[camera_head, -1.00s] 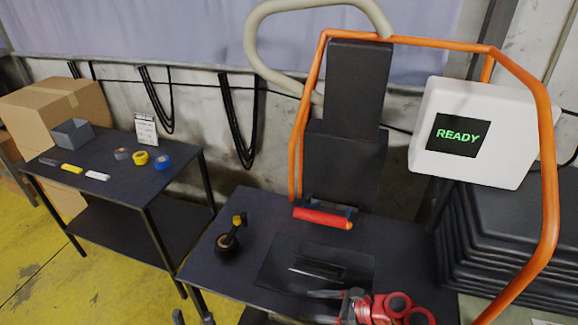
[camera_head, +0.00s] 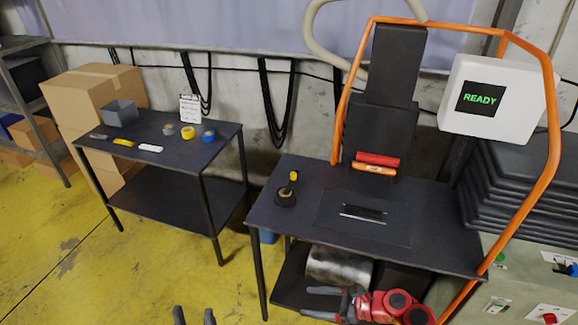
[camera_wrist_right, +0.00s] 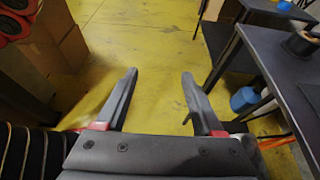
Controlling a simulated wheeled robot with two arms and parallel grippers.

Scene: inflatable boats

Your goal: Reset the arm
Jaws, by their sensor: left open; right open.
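My right gripper (camera_head: 306,302) shows at the bottom of the head view, in front of the dark work table. Its fingers point left, apart and empty. In the right wrist view the same gripper (camera_wrist_right: 159,78) has its two dark fingers spread over yellow floor, with nothing between them. My left gripper (camera_head: 194,317) shows only as two dark fingertips at the bottom edge, apart over the floor. The rest of the left arm is out of view.
The work table (camera_head: 290,220) holds a black spool (camera_head: 286,198) and stands before an orange-framed machine with a white READY display (camera_head: 493,100). A side table (camera_head: 160,160) carries tapes and a grey bin (camera_head: 120,113). Yellow floor (camera_head: 150,270) is clear at front left.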

